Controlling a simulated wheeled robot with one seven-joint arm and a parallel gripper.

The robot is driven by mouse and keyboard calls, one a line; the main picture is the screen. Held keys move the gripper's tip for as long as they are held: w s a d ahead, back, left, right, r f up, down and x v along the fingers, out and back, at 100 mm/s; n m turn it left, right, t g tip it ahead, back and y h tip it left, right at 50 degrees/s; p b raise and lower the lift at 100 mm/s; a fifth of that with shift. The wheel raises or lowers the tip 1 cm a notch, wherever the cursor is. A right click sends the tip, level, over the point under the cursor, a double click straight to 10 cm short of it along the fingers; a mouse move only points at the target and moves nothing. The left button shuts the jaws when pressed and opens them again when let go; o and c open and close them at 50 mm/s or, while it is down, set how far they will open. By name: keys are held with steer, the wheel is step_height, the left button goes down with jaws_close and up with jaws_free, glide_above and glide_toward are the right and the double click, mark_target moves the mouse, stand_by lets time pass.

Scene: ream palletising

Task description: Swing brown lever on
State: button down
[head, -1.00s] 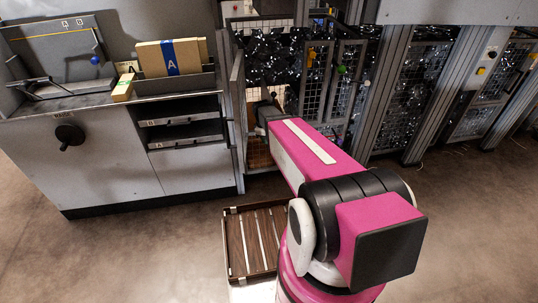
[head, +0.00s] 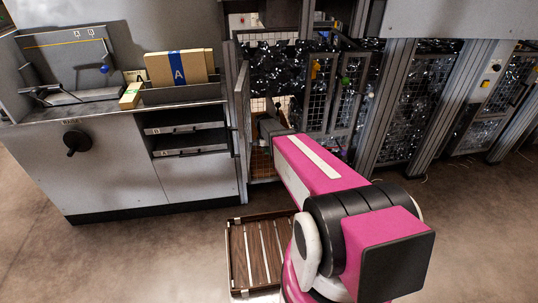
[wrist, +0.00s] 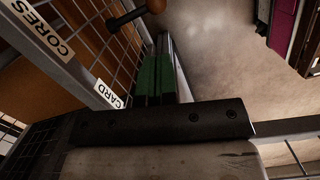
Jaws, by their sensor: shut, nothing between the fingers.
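My gripper (wrist: 157,78) shows in the wrist view with its green-padded fingers together and nothing between them. A brown knob (wrist: 155,5) on a dark shaft (wrist: 125,18), which looks like the brown lever, is at the top edge of the wrist view. It is partly cut off by the frame. The fingertips are apart from it, below and slightly right of the shaft in the picture. In the head view my arm reaches into the caged bay, and I cannot make out the brown lever or the fingertips there.
Mesh frames labelled CORES (wrist: 42,27) and CARD (wrist: 108,93) stand close beside the gripper. An open mesh door (head: 241,125) is left of my arm. The grey bench (head: 110,170) stands further left. A slatted tray (head: 236,262) is beside my base. Floor at right is clear.

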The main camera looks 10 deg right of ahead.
step_height(320, 180, down, 8)
steer(key=d, duration=0.1)
steer(key=shift+s+f, duration=0.15)
steer(key=shift+f, duration=0.05)
steer(key=shift+d, duration=0.15)
stand_by(0.3)
steer(key=shift+d+n, duration=0.15)
steer(key=shift+n, duration=0.15)
steer(key=shift+s+d+n, duration=0.15)
steer(key=shift+d+n, duration=0.3)
steer(key=shift+n, duration=0.25)
